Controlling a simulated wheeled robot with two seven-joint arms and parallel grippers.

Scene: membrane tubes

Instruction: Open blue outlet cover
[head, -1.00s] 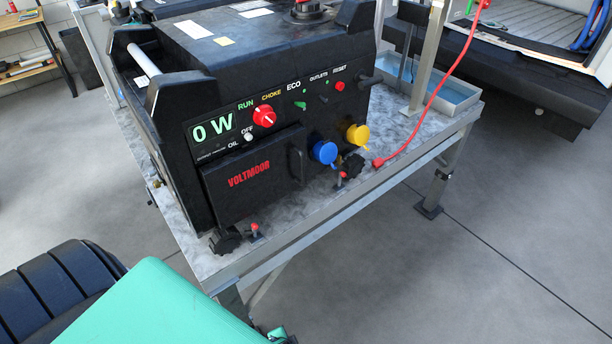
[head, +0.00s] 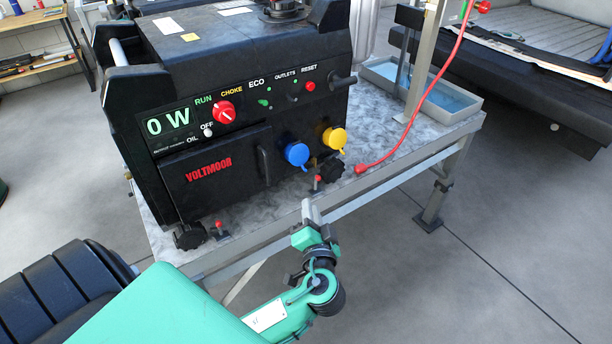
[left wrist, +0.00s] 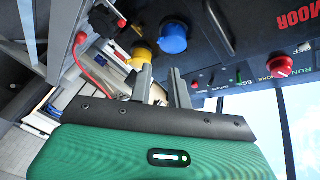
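The blue outlet cover (head: 297,153) is a round cap on the lower front of the black generator (head: 190,85). It appears shut over its outlet. It also shows in the left wrist view (left wrist: 173,38), ahead of the fingers. My left gripper (head: 308,208) is in front of the table edge, below the blue cover and apart from it. In the left wrist view its two fingers (left wrist: 162,82) stand apart with nothing between them. My right gripper is in neither view.
A yellow outlet cover (head: 334,140) sits just right of the blue one. A black knob (head: 332,168) and a red-tipped post (head: 318,181) are below them. A red cable (head: 405,135) ends on the table (head: 385,135) to the right. A black handle (head: 263,166) is to the left.

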